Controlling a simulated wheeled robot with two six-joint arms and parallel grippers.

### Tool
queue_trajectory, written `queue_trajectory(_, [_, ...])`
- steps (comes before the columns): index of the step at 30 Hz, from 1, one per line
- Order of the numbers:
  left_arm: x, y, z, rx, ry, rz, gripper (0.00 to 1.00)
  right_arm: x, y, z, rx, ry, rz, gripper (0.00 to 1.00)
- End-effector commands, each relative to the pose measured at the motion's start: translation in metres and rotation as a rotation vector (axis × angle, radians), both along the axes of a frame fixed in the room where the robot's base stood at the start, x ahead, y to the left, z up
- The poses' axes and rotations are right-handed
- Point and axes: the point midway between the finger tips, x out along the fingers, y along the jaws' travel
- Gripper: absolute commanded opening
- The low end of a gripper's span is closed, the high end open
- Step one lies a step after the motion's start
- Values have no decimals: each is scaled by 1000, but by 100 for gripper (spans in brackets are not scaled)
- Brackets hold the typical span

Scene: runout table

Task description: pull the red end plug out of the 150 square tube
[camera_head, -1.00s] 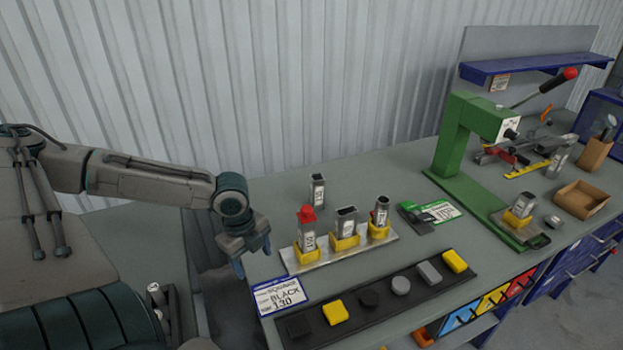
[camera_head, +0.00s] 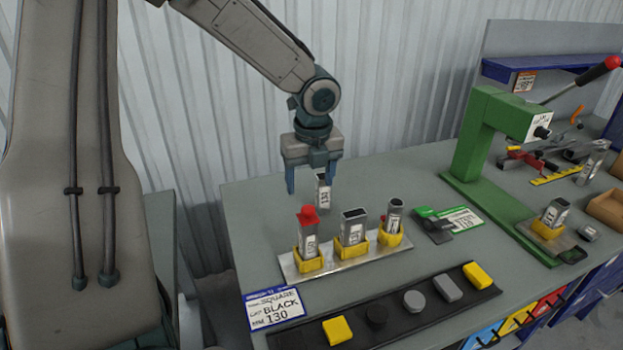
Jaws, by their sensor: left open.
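The red end plug (camera_head: 308,213) sits in the top of a grey square tube (camera_head: 307,244), the left one of three tubes in yellow holders on a metal plate (camera_head: 352,267). Its label is too small to read surely. My left gripper (camera_head: 312,183) points down, open and empty, above and behind the plugged tube, apart from it. A loose-standing grey tube (camera_head: 323,194) shows just below and between its fingers; I cannot tell whether they touch. My right gripper is out of view.
A square tube (camera_head: 352,232) and a round tube (camera_head: 393,217) stand right of the plugged one. A black strip (camera_head: 390,322) with caps lies in front, with a label card (camera_head: 273,309) at left. A green press (camera_head: 482,140) stands to the right.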

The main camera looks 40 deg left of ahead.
Motion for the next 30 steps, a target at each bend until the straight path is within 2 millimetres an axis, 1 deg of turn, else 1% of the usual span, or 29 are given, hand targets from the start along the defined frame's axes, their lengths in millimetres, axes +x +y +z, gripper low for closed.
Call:
queue_trajectory(1, [0, 1, -9, -1, 3, 0, 65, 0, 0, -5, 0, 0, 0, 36])
queue_trajectory(4, [0, 2, -26, -1, 4, -1, 65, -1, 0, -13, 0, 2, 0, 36])
queue_trajectory(6, [1, 4, -35, -1, 7, 1, 65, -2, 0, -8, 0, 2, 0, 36])
queue_trajectory(12, [2, 8, -71, -1, 6, 2, 65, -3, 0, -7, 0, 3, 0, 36])
queue_trajectory(15, [4, 10, -85, -1, 5, 1, 65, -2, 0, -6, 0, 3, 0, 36])
queue_trajectory(18, [4, 11, -94, 0, 4, 0, 65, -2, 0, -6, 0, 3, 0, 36])
queue_trajectory(21, [5, 11, -99, -1, 2, 2, 65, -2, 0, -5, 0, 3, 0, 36])
queue_trajectory(30, [5, 11, -101, 0, 1, 1, 65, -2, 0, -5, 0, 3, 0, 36])
